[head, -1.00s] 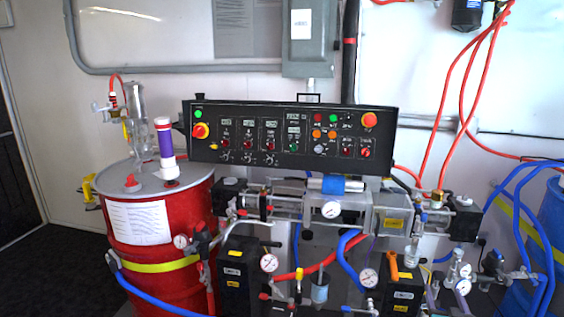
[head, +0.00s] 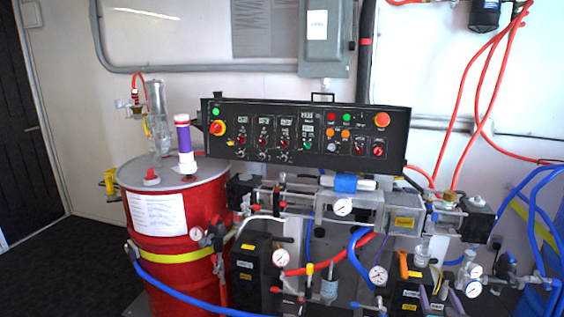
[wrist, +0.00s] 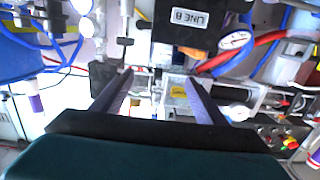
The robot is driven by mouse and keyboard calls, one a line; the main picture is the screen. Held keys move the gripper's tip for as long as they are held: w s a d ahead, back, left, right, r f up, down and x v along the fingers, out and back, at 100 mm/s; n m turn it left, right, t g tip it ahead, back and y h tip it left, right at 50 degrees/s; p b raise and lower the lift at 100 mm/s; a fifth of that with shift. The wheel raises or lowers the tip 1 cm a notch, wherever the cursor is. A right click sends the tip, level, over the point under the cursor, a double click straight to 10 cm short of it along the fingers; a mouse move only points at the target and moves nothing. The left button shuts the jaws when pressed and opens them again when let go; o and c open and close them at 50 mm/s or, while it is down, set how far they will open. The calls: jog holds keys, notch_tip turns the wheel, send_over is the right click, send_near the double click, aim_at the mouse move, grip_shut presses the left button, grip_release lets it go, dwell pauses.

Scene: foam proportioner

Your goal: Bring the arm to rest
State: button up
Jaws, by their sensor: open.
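My gripper (wrist: 158,82) shows in the wrist view, with its two dark fingers spread apart and nothing between them. Behind the gap are silver fittings and a yellow tag (wrist: 180,91) of the machine. A black box with a "LINE B" label (wrist: 189,17) appears upside down above the fingers. I cannot tell how far the fingertips are from these parts. My arm and gripper do not show in the head view.
A black control panel (head: 262,147) stands above pipework with gauges. A red drum (head: 205,213) with a yellow band is at left, and blue hoses (head: 185,297) run low in front. A dark door (head: 28,130) and bare dark floor (head: 75,255) lie at far left.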

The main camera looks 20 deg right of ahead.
jog(key=w+a+f+n+t+y, duration=0.1)
jog(key=w+a+f+y, duration=0.25)
jog(key=w+a, duration=0.6)
jog(key=w+a+f+n+y, duration=0.2)
jog(key=w+a+f, duration=0.4)
jog(key=a, duration=0.6)
jog(key=w+a+f+g+y, duration=0.1)
jog(key=w+a+f+g, duration=0.1)
jog(key=a+f, duration=0.55)
jog(key=w+a+f+g+y, duration=0.15)
jog(key=a+f, duration=0.35)
jog(key=a, duration=0.5)
jog(key=s+a+f+n+g, duration=0.1)
jog(key=s+a+f+g, duration=0.7)
jog(key=s+a+f, duration=0.6)
jog(key=s+a+n+g+y, duration=0.2)
jog(key=s+g, duration=0.7)
jog(key=s, duration=1.2)
jog(key=shift+a+f+n, duration=0.3)
jog(key=shift+a+n, duration=0.2)
jog(key=shift+a, duration=0.7)
